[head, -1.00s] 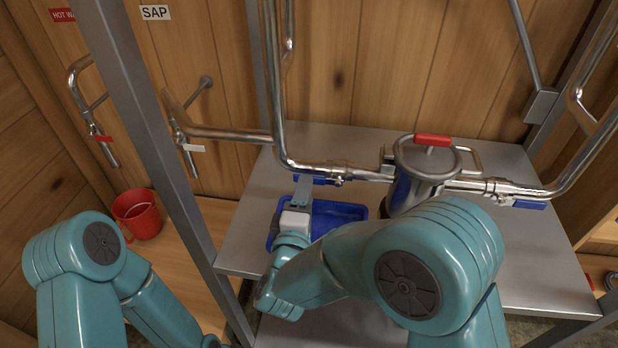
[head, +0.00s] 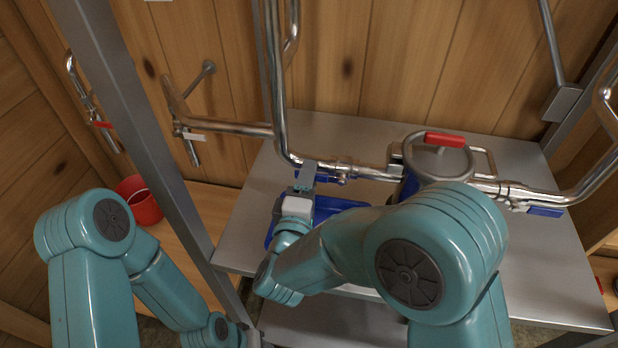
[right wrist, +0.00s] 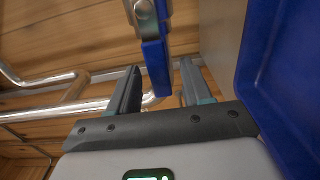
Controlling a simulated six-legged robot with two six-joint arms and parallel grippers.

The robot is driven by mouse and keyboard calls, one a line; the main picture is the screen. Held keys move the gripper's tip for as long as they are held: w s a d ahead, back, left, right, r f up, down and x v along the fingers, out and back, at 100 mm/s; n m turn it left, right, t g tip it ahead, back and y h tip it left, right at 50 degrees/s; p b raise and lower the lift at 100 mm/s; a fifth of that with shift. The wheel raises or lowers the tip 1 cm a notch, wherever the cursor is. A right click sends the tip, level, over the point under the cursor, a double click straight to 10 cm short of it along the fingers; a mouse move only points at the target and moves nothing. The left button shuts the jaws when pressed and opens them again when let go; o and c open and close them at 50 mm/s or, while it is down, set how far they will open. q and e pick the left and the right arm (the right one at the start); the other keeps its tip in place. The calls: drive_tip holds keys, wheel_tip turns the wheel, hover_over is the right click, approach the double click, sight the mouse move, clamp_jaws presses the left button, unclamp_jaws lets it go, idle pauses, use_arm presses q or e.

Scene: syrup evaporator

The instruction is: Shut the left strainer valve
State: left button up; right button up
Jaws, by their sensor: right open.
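The left strainer valve (head: 343,172) is on the pipe just left of the lidded strainer (head: 437,160). Its blue handle (head: 326,179) lies roughly along the pipe. My right gripper (head: 306,178) is at the left end of this handle, open. In the right wrist view the blue handle (right wrist: 157,66) appears between the two open fingers (right wrist: 160,70), with gaps on both sides. I cannot tell how deep it sits between them. My left arm shows at the left, but its gripper is out of view.
A blue tray (head: 272,234) sits on the metal shelf (head: 237,235) below the valve; its side is close to my right fingers in the wrist view (right wrist: 285,80). A right valve with blue handle (head: 545,211) is beyond the strainer.

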drive_tip(key=shift+s, duration=0.1)
clamp_jaws()
drive_tip(key=shift+r, duration=0.15)
drive_tip(key=shift+s+d+r+m+b, duration=0.2)
drive_tip(key=shift+d+r+m+b, duration=1.1)
drive_tip(key=shift+m, duration=1.75)
drive_tip(key=shift+s+d+r+m+b, duration=0.25)
drive_tip(key=shift+d+r+m+b, duration=0.65)
drive_tip(key=shift+m+b, duration=1.45)
drive_tip(key=shift+s+d+r+m+b, duration=0.2)
drive_tip(key=shift+d+r+m+b, duration=0.7)
drive_tip(key=shift+m, duration=2.8)
drive_tip(key=shift+d+r, duration=0.15)
drive_tip(key=shift+r, duration=0.1)
